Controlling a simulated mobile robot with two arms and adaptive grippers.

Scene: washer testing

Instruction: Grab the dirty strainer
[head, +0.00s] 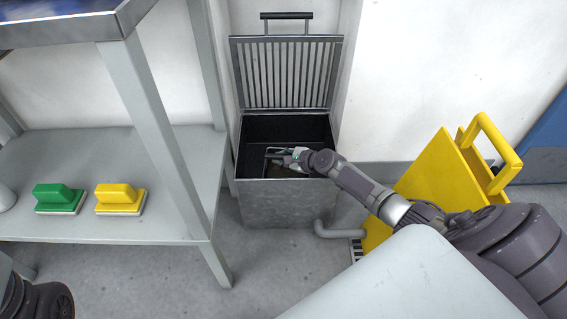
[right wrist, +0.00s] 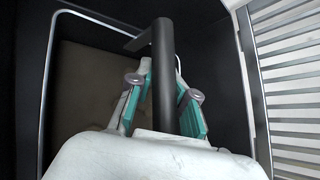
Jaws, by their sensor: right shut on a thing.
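The dirty strainer (head: 284,171) sits inside a grey metal box with its lid raised. In the right wrist view, its dark upright handle (right wrist: 162,60) with a bent top stands between the teal finger pads, and a brownish surface with a pale wire rim (right wrist: 52,70) lies below. My right gripper (head: 277,158) reaches into the box and is shut on the strainer's handle; it also shows in the right wrist view (right wrist: 163,98). The strainer's lower part is hidden in the box. My left gripper is not in view.
The metal box (head: 286,205) has a slatted lid (head: 288,72) standing open behind it. A shelf (head: 150,226) with green (head: 60,197) and yellow (head: 120,198) brushes is at left. A yellow folding sign (head: 437,187) stands at right; a grey pipe (head: 335,231) is by the box.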

